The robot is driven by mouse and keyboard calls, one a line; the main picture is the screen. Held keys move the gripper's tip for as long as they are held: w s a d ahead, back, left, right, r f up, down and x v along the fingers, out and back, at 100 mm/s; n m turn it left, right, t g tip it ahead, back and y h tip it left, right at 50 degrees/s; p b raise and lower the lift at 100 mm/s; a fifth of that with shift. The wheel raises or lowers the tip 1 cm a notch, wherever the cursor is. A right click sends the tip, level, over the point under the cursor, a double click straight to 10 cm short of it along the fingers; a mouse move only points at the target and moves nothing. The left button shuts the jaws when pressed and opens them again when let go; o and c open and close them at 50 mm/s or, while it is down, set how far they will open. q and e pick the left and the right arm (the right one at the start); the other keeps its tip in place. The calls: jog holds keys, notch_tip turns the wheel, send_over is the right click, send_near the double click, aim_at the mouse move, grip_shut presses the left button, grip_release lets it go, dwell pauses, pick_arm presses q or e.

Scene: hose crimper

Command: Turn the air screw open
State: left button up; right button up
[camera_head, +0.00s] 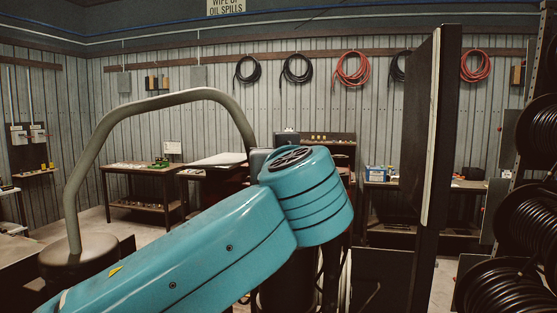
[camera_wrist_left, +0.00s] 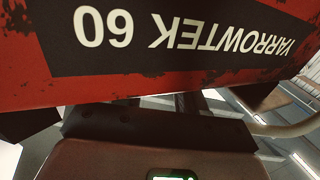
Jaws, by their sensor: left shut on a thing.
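The red machine body (camera_wrist_left: 60,70), with a black label reading "YARROWTEK 60" upside down, fills the top of the left wrist view. My left gripper (camera_wrist_left: 160,128) shows below it as a dark bar and a brown housing with a small green display. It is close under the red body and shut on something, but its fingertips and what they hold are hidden. In the head view my teal left arm reaches from the lower left to the middle, with its gripper hidden behind the arm. I cannot make out the air screw in either view. My right gripper is not in view.
A bent grey tube (camera_head: 175,98) arches behind my arm. A tall dark panel (camera_head: 430,130) stands upright to its right, and black hose reels (camera_head: 525,215) are at the right edge. Workbenches (camera_head: 140,180) line the back wall below hanging hose coils (camera_head: 352,70).

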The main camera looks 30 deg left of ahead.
pick_arm(q)
jog(key=shift+a+f+m+t+h+b, duration=0.1)
jog(key=shift+f+m+t+h+b, duration=0.05)
jog(key=shift+m+t+h+b, duration=0.8)
jog(key=shift+m+h, duration=0.25)
jog(key=shift+h, duration=0.5)
jog(key=shift+r+m+t+h, duration=0.25)
jog(key=shift+m+h, duration=0.35)
jog(key=shift+h, duration=0.3)
jog(key=shift+m+t+h, duration=0.3)
jog(key=shift+m+h, duration=0.6)
jog(key=shift+h, duration=0.4)
jog(key=o, duration=0.9)
jog(key=shift+f, duration=0.1)
